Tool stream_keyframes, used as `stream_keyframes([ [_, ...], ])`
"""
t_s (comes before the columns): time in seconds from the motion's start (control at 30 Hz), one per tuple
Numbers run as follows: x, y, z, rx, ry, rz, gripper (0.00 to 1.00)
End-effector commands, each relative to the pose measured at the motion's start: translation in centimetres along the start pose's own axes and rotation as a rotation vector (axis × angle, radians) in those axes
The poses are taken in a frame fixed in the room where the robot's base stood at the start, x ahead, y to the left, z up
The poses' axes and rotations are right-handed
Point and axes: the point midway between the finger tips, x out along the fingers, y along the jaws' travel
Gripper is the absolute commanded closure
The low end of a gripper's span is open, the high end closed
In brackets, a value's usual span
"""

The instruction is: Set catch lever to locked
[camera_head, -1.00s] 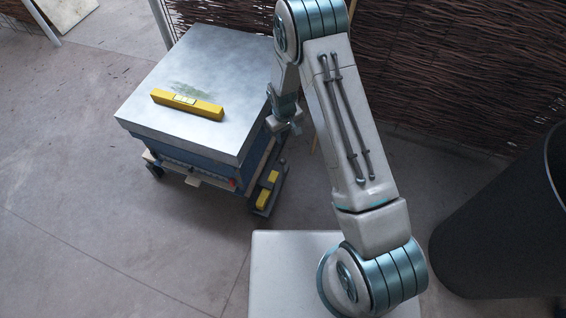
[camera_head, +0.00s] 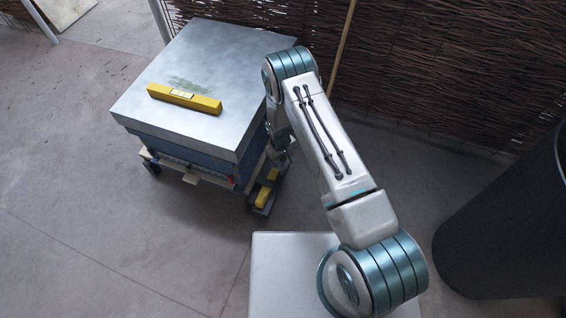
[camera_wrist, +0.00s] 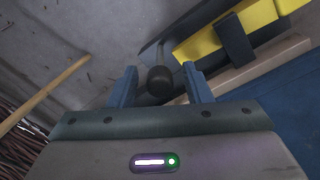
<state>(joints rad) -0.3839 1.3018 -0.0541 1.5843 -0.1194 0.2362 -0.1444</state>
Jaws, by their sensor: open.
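My gripper (camera_wrist: 159,70) is open in the wrist view, with one blue finger on each side of a dark round knob (camera_wrist: 160,81) on a short dark stem. The knob looks like the end of the catch lever. It sits between the fingers, with a gap visible on both sides. I cannot tell which setting the lever is in. In the head view my gripper (camera_head: 285,155) is low beside the right side of the blue hive box (camera_head: 190,155). The lever is not clearly seen there.
The hive has a metal lid (camera_head: 215,65) with a yellow level (camera_head: 184,98) lying on it. Yellow blocks on a dark rail (camera_head: 264,194) are by the hive's lower right. A dark bin (camera_head: 505,225) stands right. A wooden pole (camera_wrist: 45,93) and wicker fence are behind.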

Motion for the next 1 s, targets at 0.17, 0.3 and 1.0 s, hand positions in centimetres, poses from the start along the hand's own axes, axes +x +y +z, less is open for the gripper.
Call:
stream_keyframes([
  [0.17,2.1,0.0,0.0,0.001,0.001,0.0,0.55],
  [0.3,2.5,0.1,-0.1,0.001,0.001,0.0,0.55],
  [1.0,2.5,0.5,0.0,0.008,-0.005,-0.009,1.0],
])
